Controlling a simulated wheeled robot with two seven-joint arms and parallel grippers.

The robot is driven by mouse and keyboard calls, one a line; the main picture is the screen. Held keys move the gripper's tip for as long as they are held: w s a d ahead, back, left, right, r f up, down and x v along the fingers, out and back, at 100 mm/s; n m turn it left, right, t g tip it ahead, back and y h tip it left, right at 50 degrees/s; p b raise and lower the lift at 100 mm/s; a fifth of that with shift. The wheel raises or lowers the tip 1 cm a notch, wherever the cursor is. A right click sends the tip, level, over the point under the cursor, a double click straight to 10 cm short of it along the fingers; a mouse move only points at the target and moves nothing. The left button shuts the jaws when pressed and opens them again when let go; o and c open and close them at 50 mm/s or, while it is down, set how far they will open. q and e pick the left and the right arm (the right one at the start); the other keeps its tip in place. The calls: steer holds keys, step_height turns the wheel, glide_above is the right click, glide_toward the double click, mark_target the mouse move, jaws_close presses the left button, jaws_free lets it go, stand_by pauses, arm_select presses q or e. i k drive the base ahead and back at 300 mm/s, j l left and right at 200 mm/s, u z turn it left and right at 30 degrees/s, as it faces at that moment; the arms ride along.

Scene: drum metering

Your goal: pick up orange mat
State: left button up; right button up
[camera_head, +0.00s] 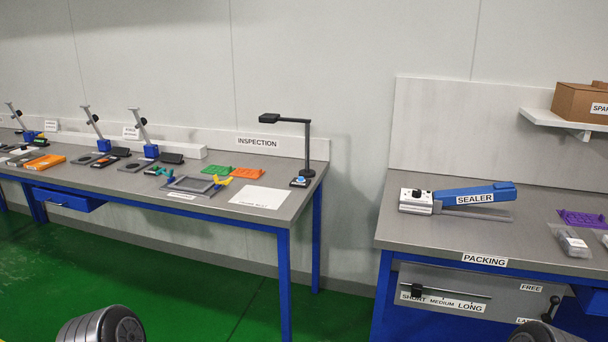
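An orange mat (247,173) lies flat on the inspection table, near its back right part. It looks like a thin sheet with cut-outs. A green mat (217,170) lies just left of it. Neither of my grippers is in view; only dark rounded parts of my own body show at the bottom edge. Nothing covers the orange mat.
A lamp-like stand (307,146) rises right of the orange mat. A white sheet (261,196) and a grey frame (190,185) with green and yellow clamps lie in front. A packing table (388,226) with a blue sealer (474,195) stands right, across a floor gap.

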mark_target(248, 173)
steer(key=i+j+z, duration=0.35)
steer(key=i, duration=0.15)
steer(key=i+j+z, duration=0.35)
steer(key=i, duration=0.15)
steer(key=i+j+z, duration=0.3)
steer(key=i+j, duration=0.15)
